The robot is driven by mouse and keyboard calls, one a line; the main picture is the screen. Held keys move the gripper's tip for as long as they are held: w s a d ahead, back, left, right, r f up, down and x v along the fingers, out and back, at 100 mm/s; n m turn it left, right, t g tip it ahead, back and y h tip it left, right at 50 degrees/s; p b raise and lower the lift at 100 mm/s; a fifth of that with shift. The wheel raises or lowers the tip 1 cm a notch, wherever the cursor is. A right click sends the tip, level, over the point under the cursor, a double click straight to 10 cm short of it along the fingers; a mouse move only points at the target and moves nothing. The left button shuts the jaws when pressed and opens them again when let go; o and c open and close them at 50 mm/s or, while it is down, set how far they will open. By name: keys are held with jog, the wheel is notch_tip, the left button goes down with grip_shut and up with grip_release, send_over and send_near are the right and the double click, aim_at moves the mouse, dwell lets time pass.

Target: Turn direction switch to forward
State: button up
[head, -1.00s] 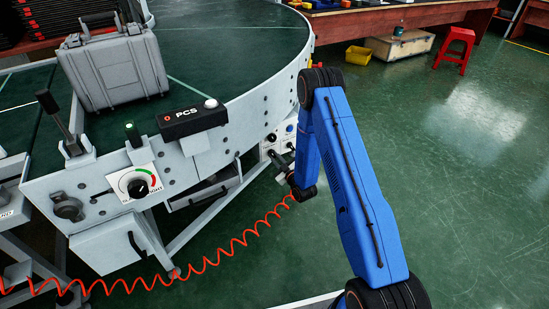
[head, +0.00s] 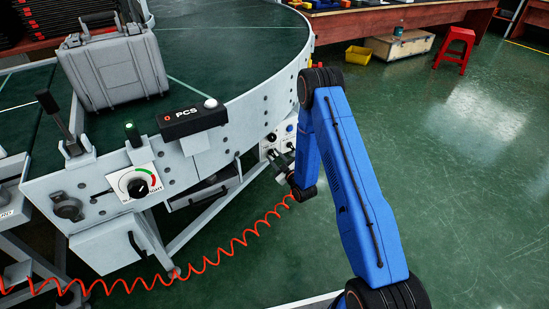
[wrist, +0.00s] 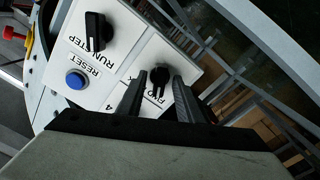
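The direction switch (wrist: 157,78) is a black rotary knob on a white control panel (wrist: 118,80). Its label is upside down in the wrist view and partly hidden; it seems to read FWD. My gripper (wrist: 159,82) is open, with one dark finger on each side of the knob. A gap shows beside the knob, and I cannot tell whether either finger touches it. In the head view my gripper (head: 284,168) is at the panel below the conveyor's curved side, and the switch is too small to make out.
A RUN/STEP knob (wrist: 96,32) and a blue RESET button (wrist: 76,80) sit on the same panel. An orange coiled cable (head: 205,262) hangs below the conveyor (head: 238,118). A grey case (head: 112,68) stands on the conveyor.

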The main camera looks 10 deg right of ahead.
jog(key=v, duration=1.7)
jog(key=shift+s, duration=0.15)
jog(key=shift+r, duration=0.1)
jog(key=w+d+r+m+g+h, duration=0.1)
jog(key=w+r+g+h, duration=0.1)
jog(key=r, duration=0.8)
jog(key=w+d+r+m+g+h, duration=0.1)
jog(key=d+r+g+h, duration=0.15)
jog(key=r, duration=0.65)
jog(key=s+r+m+g+h, duration=0.2)
jog(key=s+r+m+g, duration=0.1)
jog(key=s+r, duration=0.95)
jog(key=s+r+m+g, duration=0.2)
jog(key=s+r, duration=0.2)
jog(key=s, duration=1.1)
jog(key=s+a+r+m+g, duration=0.1)
jog(key=s+r, duration=0.4)
jog(key=s, duration=1)
jog(key=shift+a+m+g+y, duration=0.3)
jog(key=shift+m+g+y, duration=0.15)
jog(key=shift+m+g, duration=0.5)
jog(key=shift+s, duration=0.1)
